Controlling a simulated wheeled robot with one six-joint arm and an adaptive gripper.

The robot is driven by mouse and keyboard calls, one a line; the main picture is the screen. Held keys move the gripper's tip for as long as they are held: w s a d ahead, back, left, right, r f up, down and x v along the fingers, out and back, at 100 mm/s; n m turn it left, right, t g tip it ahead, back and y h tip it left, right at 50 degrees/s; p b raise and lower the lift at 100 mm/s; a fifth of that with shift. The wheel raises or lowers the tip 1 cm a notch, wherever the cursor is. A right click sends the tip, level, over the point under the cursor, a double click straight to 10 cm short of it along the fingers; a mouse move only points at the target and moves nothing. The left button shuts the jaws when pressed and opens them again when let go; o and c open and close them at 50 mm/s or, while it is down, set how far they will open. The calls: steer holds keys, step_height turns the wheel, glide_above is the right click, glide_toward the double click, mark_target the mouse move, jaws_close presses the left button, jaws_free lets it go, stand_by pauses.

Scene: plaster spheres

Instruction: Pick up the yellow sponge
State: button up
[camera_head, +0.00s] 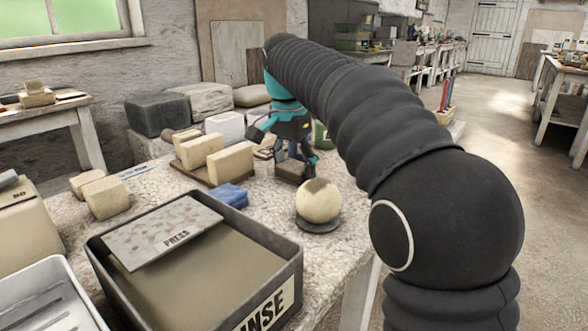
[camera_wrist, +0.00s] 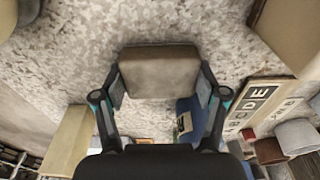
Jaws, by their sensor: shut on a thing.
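My gripper (camera_head: 296,166) is at the table's middle, pointing down. It is shut on a brown block (camera_head: 289,173) that looks like a sponge. In the wrist view the block (camera_wrist: 158,72) sits between the two fingers of my gripper (camera_wrist: 160,90), one on each side. It looks brown-grey rather than yellow. Pale yellow blocks (camera_head: 230,163) stand on a wooden board left of my gripper, and another pale yellow block (camera_head: 105,197) is farther left. I cannot tell whether the held block touches the table.
A cream plaster sphere (camera_head: 318,200) sits on a dark round base in front of my gripper. A blue sponge-like piece (camera_head: 231,195) lies behind a grey bin (camera_head: 278,279) with a "PRESS" plate (camera_head: 162,232). Dark and grey blocks (camera_head: 157,115) line the back. The table's right edge is close.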

mark_target(294, 165)
step_height(294, 165, up, 10)
steer(key=p, duration=0.3)
stand_by(0.4)
